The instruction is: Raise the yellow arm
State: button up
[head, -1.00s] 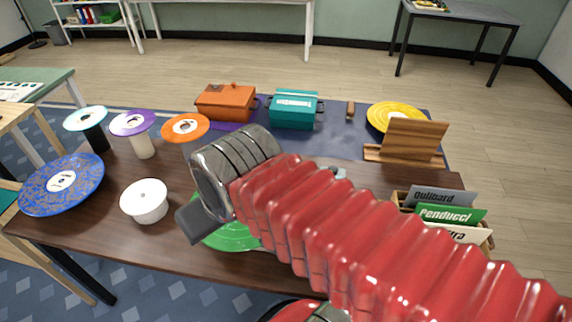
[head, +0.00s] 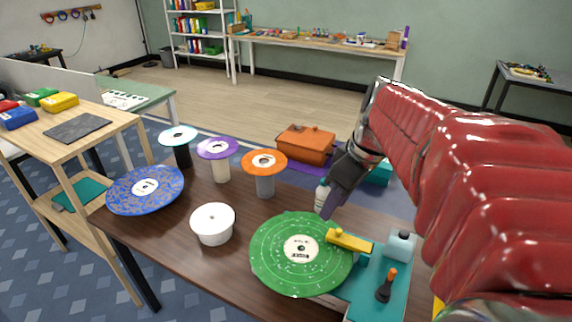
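The yellow arm (head: 350,242) is a short bar on the right of the turntable. Its left end reaches over the right part of a green speckled record (head: 283,262); I cannot tell whether it touches the record. The teal turntable base (head: 365,298) shows beside the record, with a dark lever (head: 385,286) with an orange tip at its front. My gripper (head: 329,212) points down behind and above the yellow arm, apart from it in the picture. Its dark fingers are seen side-on, so their gap is hidden. A small white bottle (head: 321,194) shows just left of the fingers.
A grey-white block (head: 402,245) stands at the base's right. A white tub (head: 213,224), a blue record (head: 145,189) and stands with teal (head: 178,137), purple (head: 217,148) and orange (head: 264,162) discs fill the left. An orange box (head: 305,145) lies beyond.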

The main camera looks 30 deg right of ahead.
jog(key=d+n+y, duration=0.1)
jog(key=d+n, duration=0.2)
jog(key=d, duration=1.1)
jog(key=shift+s+d+f+t+y, duration=0.2)
jog(key=shift+s+f+t+y, duration=0.1)
jog(key=shift+s+f+y, duration=0.15)
jog(key=shift+w+f, duration=0.1)
jog(key=x, duration=1.3)
jog(key=shift+f, duration=0.3)
grip_shut()
jog(key=c, duration=0.8)
grip_release()
jog(key=o, duration=0.8)
